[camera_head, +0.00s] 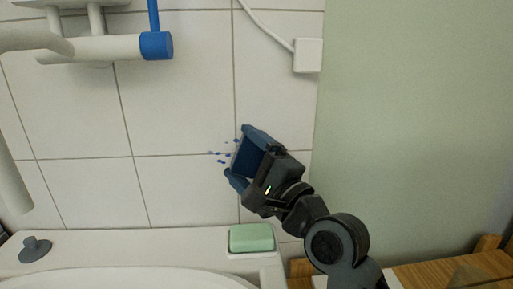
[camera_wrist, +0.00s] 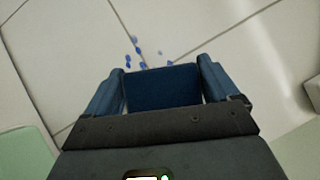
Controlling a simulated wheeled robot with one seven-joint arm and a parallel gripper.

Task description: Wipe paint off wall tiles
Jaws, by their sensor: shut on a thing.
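Small blue paint spots (camera_head: 222,155) mark the white wall tiles (camera_head: 185,95) near a joint between tiles. They also show in the wrist view (camera_wrist: 136,52), just beyond the fingertips. My gripper (camera_head: 238,151) has blue fingers and is shut on a dark blue block (camera_head: 249,160), which looks like a sponge or cloth. The block fills the space between the fingers in the wrist view (camera_wrist: 162,88). The block is close to the wall, just right of the visible spots; I cannot tell whether it touches the tiles. Any paint behind it is hidden.
Below is a white sink (camera_head: 140,277) with a pale green bar (camera_head: 252,238) and a grey plug (camera_head: 35,250) on its rim. A white pipe with a blue end (camera_head: 157,46) juts out at upper left. A white box (camera_head: 307,55) is on the wall. Plain green wall lies right.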

